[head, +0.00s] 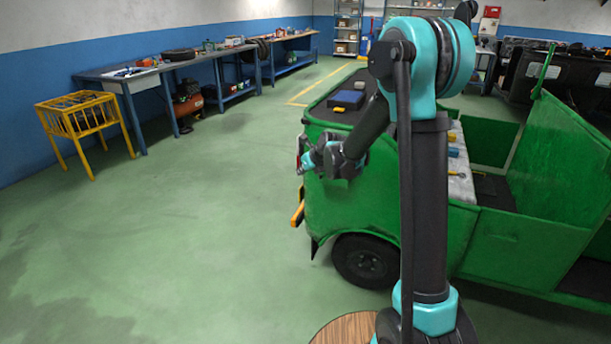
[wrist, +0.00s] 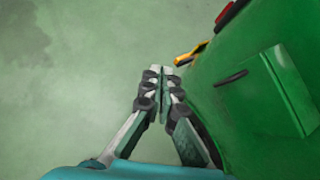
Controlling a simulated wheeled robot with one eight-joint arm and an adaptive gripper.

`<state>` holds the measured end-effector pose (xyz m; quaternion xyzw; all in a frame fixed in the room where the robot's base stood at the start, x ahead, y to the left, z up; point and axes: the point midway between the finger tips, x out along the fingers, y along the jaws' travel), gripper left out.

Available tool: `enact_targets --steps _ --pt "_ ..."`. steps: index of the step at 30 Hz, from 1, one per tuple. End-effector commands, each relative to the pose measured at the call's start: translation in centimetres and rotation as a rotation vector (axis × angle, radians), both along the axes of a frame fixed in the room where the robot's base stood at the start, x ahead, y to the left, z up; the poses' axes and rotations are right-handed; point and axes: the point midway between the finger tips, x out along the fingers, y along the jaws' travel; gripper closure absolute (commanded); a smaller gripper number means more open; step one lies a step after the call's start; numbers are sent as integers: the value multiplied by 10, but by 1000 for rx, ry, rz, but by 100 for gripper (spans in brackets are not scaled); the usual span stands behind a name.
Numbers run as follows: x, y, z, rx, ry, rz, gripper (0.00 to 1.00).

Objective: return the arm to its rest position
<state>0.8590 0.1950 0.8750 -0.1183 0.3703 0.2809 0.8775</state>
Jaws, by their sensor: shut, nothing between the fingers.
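My arm stands upright in the middle of the head view, bends at a teal upper joint and reaches down to the left. My gripper (head: 304,160) is in front of the green rickshaw (head: 445,235), near its front left side. In the wrist view my gripper (wrist: 161,76) points down, with its fingers together and nothing between them. Bare floor lies below the fingertips there, and the green rickshaw body (wrist: 245,100) is close on the right. I cannot tell whether the gripper touches the rickshaw.
A blue box (head: 346,99) lies on the rickshaw's dark top. Small items lie on a grey surface (head: 459,185) behind my arm. A yellow rack (head: 80,118) and a workbench (head: 140,76) stand at the left. The green floor (head: 190,235) between is clear.

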Motion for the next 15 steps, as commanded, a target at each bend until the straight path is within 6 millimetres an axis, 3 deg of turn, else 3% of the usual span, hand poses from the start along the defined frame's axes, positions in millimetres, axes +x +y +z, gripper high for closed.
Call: enact_targets --steps 8,11,15 --pt "-14 5 15 -12 -6 9 100" --pt "-24 -6 18 -72 -32 65 100" --pt "-55 -38 20 -253 -103 235 100"
